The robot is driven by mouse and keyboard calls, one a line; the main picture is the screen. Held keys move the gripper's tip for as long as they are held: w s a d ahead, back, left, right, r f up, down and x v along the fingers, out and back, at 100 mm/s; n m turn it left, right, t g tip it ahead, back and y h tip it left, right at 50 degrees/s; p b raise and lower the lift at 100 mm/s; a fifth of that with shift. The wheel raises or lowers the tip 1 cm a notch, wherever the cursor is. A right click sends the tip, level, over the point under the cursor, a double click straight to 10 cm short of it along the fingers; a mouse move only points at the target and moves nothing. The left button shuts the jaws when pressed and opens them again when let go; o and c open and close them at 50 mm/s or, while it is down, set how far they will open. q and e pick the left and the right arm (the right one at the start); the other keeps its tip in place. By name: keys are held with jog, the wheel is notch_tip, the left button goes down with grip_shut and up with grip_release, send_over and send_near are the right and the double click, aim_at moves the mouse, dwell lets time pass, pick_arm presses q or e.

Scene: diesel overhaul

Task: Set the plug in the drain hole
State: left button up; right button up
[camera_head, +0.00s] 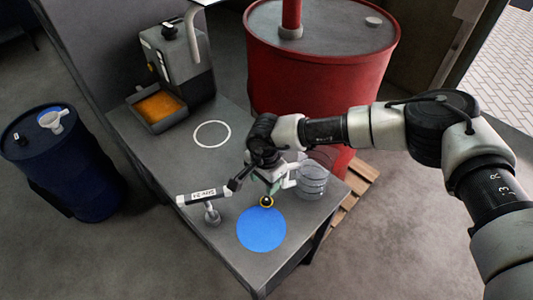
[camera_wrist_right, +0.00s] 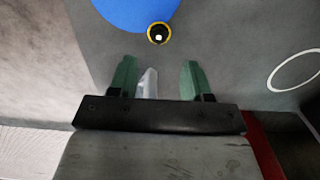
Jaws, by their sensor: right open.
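A small round plug-like part (camera_head: 267,201) with a yellow ring and a dark centre sits at the edge of the blue disc (camera_head: 262,231) on the grey table. It also shows in the right wrist view (camera_wrist_right: 159,33), with a pale spot in its middle. My right gripper (camera_head: 274,186) is open, just behind and above this part in the head view. Its green fingers (camera_wrist_right: 157,75) are apart, and the part lies beyond their tips, not between them. A pale object (camera_wrist_right: 147,83) shows between the fingers; I cannot tell what it is. I cannot make out a drain hole.
A clear ribbed jar (camera_head: 313,180) stands close to the right gripper. A labelled bar (camera_head: 203,196) is left of it, above a small metal stand (camera_head: 212,215). A machine with an orange tray (camera_head: 160,106), a white ring (camera_head: 212,134), a red drum (camera_head: 325,70) and a blue drum (camera_head: 65,170) surround.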

aim_at(267, 199)
jog(key=shift+d+f+b, duration=0.15)
jog(key=shift+d+b, duration=0.1)
jog(key=shift+b, duration=0.05)
jog(key=shift+f+b, duration=0.5)
jog(key=shift+f, duration=0.35)
notch_tip(267, 199, down, 4)
jog(key=shift+w+f+b, duration=0.1)
jog(key=shift+w+b, duration=0.05)
jog(key=shift+b, duration=1)
jog(key=shift+f+b, duration=0.85)
jog(key=shift+b, duration=0.2)
jog(key=shift+f+b, duration=0.3)
jog(key=shift+b, duration=0.05)
pick_arm(q)
notch_tip(267, 199, down, 7)
jog(key=s, duration=0.1)
jog(key=shift+s+r, duration=0.15)
jog(key=shift+s, duration=0.15)
pick_arm(e)
grip_shut()
